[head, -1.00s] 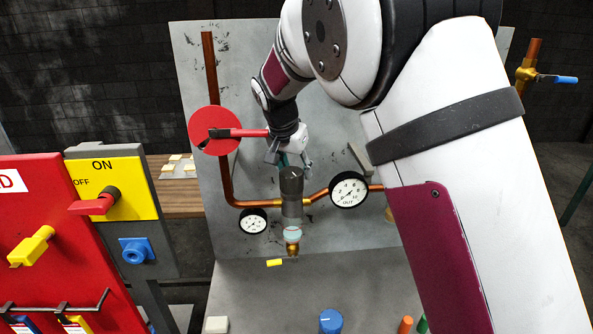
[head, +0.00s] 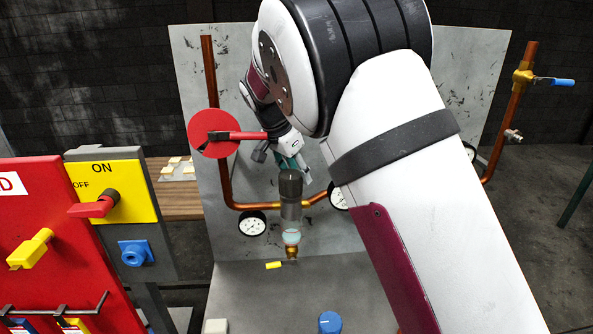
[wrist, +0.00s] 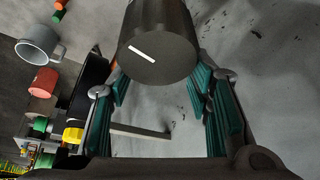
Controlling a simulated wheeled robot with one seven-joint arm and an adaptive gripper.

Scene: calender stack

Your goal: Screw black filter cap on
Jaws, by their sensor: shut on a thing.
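The black filter cap (head: 290,184) sits upright at the top of the grey see-through filter housing (head: 291,211), in line with it. I cannot tell how far it is threaded. In the wrist view the cap (wrist: 160,35) is a dark cylinder with a white line on its end face. My gripper (head: 293,166) is at the cap's top in the head view, tilted. In the wrist view my gripper (wrist: 160,85) has its teal pads on either side of the cap, shut on it. The arm hides part of the panel.
A red disc with a red handle (head: 213,133) is close to the left of my wrist. A copper pipe (head: 215,110) and a gauge (head: 252,224) are near the housing. A second gauge (head: 339,196) is partly behind my arm. A yellow piece (head: 274,265) lies on the grey base.

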